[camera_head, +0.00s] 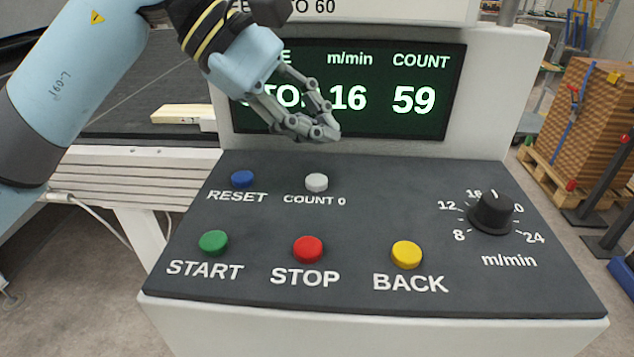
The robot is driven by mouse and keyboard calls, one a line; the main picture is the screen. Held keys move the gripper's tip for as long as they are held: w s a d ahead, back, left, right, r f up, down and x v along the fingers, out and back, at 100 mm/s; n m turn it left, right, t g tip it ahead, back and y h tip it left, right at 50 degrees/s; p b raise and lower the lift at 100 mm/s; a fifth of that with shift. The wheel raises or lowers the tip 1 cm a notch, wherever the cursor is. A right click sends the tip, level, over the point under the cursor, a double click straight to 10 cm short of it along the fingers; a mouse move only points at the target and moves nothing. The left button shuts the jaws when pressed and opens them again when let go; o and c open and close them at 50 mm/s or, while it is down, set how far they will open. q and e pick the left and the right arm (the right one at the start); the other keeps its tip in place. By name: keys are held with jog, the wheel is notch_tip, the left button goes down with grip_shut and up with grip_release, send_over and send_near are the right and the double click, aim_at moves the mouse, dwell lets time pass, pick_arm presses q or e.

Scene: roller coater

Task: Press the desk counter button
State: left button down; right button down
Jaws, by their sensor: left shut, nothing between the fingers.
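The desk panel (350,215) is dark grey and slopes toward me. A white button (316,182) labelled COUNT 0 sits in its upper row, right of the blue RESET button (242,178). The lower row holds a green START button (213,242), a red STOP button (308,249) and a yellow BACK button (406,254). My left gripper (326,133) is shut and empty. In the picture its fingertips are just above the white button, apart from it, in front of the display. The right gripper is not in view.
The display (420,98) behind the panel reads 16 m/min and COUNT 59; my gripper partly covers its left side. A black speed knob (491,213) stands up at the panel's right. A wooden board (182,113) lies at the left. Stacked wood (590,105) stands on a pallet at the right.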

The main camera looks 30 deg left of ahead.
aim_at(317, 182)
pick_arm(q)
notch_tip(317, 182, down, 4)
jog(key=b, duration=0.3)
dwell(0.6)
dwell(0.7)
jog(key=shift+f+b, duration=0.4)
jog(key=shift+b, duration=0.6)
jog(key=shift+f+b, duration=0.45)
jog(key=shift+b, duration=0.2)
jog(key=shift+r, duration=0.15)
dwell(0.6)
jog(key=shift+r, duration=0.75)
